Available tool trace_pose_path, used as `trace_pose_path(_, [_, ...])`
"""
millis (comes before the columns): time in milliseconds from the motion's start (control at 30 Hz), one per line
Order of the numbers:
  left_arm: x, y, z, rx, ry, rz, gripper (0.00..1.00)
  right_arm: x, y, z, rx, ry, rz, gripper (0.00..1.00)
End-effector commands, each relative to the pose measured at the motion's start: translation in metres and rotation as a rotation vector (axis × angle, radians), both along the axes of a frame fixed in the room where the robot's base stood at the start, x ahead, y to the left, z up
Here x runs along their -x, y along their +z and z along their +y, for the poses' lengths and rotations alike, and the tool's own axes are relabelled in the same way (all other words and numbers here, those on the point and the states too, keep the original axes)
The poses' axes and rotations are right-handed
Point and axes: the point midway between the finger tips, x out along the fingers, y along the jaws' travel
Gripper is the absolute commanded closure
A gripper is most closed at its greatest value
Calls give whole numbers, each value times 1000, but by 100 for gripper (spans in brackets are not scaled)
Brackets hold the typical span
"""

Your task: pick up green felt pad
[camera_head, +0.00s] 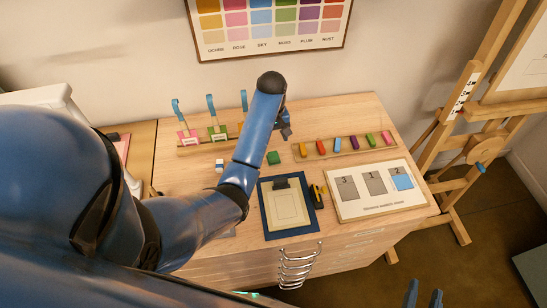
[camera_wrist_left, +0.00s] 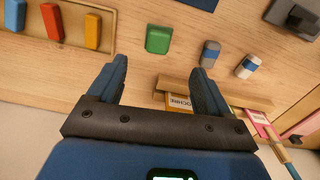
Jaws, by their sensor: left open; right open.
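The green felt pad (camera_head: 273,157) is a small green block lying on the wooden table, just behind the dark blue board in the head view. In the left wrist view the pad (camera_wrist_left: 158,39) lies beyond my open fingers, close to midway between them. My left gripper (camera_wrist_left: 158,75) is open and empty, apart from the pad. In the head view the left gripper (camera_head: 285,132) is partly hidden by my own arm, above the table behind the pad. My right gripper (camera_head: 424,296) shows only its two spread fingertips at the bottom edge, open and empty, off the table's front right.
A tray with several coloured sticks (camera_head: 345,145) lies right of the pad. A numbered board (camera_head: 380,207) and a blue board with a cream sheet (camera_head: 264,222) lie in front. Two banded blocks (camera_wrist_left: 209,53) (camera_wrist_left: 247,66) sit beside the pad. A labelled rack (camera_head: 193,149) stands behind left.

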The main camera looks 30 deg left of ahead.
Motion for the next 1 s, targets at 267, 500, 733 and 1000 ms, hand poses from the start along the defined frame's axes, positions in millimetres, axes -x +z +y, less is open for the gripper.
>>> trace_pose_path(267, [1,-33,0,2,1,9,21,0,-15,0,0,0,1,57])
trace_pose_path(500, [0,-50,0,0,0,5,21,0,-13,0,0,0,0,57])
trace_pose_path(733, [0,-69,-2,1,0,9,21,0,-3,0,0,0,0,57])
trace_pose_path(1000, [-2,-99,-3,1,0,6,21,0,2,0,0,0,0,57])
